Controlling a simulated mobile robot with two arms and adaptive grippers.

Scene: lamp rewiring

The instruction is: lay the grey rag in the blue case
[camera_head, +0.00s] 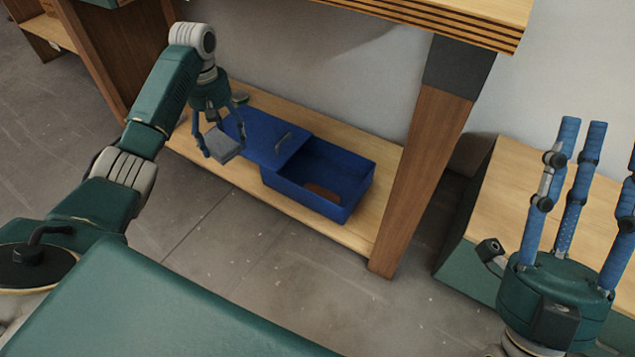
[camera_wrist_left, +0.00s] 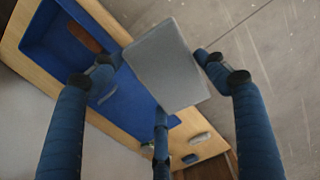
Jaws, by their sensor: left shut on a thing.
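The grey rag (camera_head: 224,147) is a flat, folded-looking grey rectangle held in my left gripper (camera_head: 218,140), left of the case and near the shelf's front edge. In the left wrist view the rag (camera_wrist_left: 165,65) lies among the three fingers of my left gripper (camera_wrist_left: 160,75). The blue case (camera_head: 352,189) stands on the low shelf, its right part open, with a brown thing (camera_head: 322,192) inside. Its blue lid (camera_head: 262,137), with a handle, covers the left side. My right gripper (camera_head: 568,200) is open and empty, fingers upward, at the right.
The low wooden shelf (camera_head: 350,238) lies under a worktop (camera_head: 470,15). A wooden leg (camera_head: 425,180) stands right of the case. A small grey object (camera_head: 240,97) lies on the shelf behind my left gripper. Another wooden-topped unit (camera_head: 520,200) is at the right.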

